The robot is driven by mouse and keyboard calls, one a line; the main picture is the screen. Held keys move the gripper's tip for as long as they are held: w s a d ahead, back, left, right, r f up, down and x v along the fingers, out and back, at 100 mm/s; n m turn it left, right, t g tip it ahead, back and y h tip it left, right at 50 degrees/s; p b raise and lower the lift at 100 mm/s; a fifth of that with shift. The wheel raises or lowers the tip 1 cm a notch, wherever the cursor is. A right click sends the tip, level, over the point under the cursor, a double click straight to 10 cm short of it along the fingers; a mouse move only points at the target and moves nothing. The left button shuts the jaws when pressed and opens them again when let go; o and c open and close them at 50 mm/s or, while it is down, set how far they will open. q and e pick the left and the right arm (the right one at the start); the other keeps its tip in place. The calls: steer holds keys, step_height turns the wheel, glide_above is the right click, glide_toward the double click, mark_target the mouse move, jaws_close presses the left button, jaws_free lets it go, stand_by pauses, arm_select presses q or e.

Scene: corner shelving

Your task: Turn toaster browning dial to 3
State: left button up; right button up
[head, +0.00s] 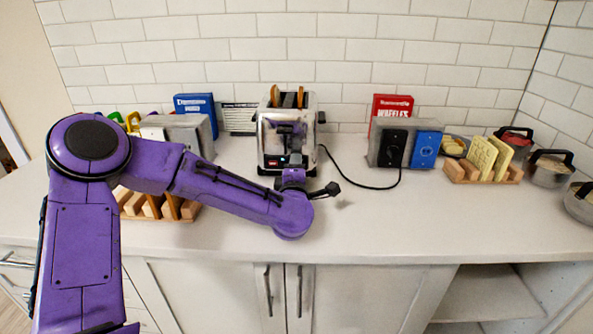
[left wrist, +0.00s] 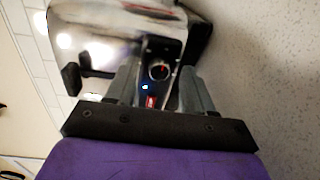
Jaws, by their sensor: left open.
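A shiny metal toaster (head: 306,135) with two bread slices (head: 287,99) in its slots stands against the back wall. My left gripper (head: 293,160) is at the toaster's front face, and my arm's last link hides the lower front. In the left wrist view the toaster (left wrist: 110,28) fills the top. The round black browning dial (left wrist: 158,71), with a small red mark, shows between the fingers of my left gripper (left wrist: 161,80). The fingers are open, one on either side of the dial; I cannot tell whether they touch it. The dial's numbers are not readable.
A black cord (head: 362,187) runs right from the toaster. Right of it stand a red box (head: 392,103), a dark panel (head: 393,149), a wooden rack (head: 460,172) and pots (head: 550,170). A blue box (head: 196,103) stands left. The front right counter is clear.

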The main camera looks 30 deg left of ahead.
arm_select(q)
steer(key=b+v, duration=0.1)
steer(key=v, duration=0.9)
steer(key=shift+r, duration=0.1)
